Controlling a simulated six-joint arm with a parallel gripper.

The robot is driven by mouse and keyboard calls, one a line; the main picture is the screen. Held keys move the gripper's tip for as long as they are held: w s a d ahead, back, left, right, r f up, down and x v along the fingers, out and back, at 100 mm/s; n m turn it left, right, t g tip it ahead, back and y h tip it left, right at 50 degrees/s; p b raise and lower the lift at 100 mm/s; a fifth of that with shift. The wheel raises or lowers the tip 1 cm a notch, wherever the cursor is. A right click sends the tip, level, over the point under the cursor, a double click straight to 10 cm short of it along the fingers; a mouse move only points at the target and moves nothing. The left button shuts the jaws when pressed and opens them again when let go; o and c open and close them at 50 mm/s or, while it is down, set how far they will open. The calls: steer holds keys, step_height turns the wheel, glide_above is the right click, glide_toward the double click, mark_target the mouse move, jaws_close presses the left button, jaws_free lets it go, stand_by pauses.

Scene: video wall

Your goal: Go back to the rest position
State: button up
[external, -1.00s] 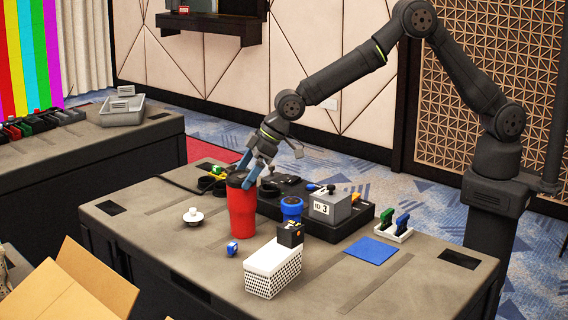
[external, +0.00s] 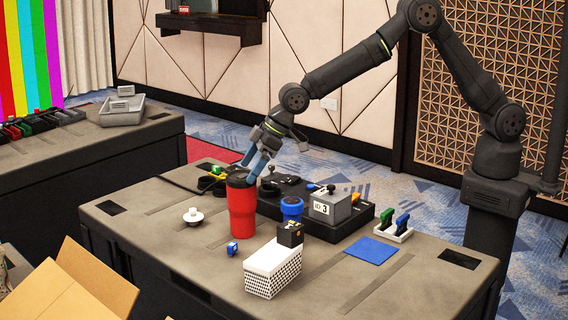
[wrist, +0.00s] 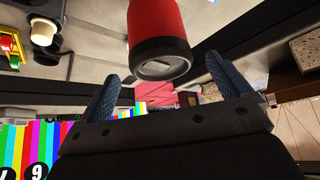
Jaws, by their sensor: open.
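My gripper (external: 258,166) is just above and behind the top of a red tumbler (external: 243,210) with a dark lid. The tumbler stands upright on the grey table (external: 190,255). In the wrist view my gripper's two blue fingers (wrist: 165,85) are spread wide with nothing between them. The tumbler (wrist: 157,20) shows there with its lid in front of the gap between the fingers, apart from both of them.
A black board (external: 270,205) with a grey box (external: 330,206) and a blue-topped cup (external: 291,208) lies right of the tumbler. A white perforated box (external: 272,270), a white knobbed lid (external: 193,216) and a blue mat (external: 371,250) are also on the table. Open space lies above the table.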

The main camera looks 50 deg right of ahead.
steer(key=x, duration=0.5)
steer(key=shift+a+f, duration=0.1)
steer(key=shift+f, duration=0.25)
step_height(320, 180, up, 5)
steer(key=shift+f, duration=0.25)
steer(key=w+d+r, duration=0.4)
steer(key=d+r, duration=0.3)
steer(key=d, duration=0.4)
steer(key=s+a+f, duration=0.1)
steer(key=a+f, duration=0.1)
steer(key=a, duration=1)
steer(key=s+a+f+m, duration=0.1)
steer(key=a+f, duration=0.1)
steer(key=a, duration=1.1)
steer(key=shift+t+h, duration=0.3)
steer(key=shift+o, duration=0.6)
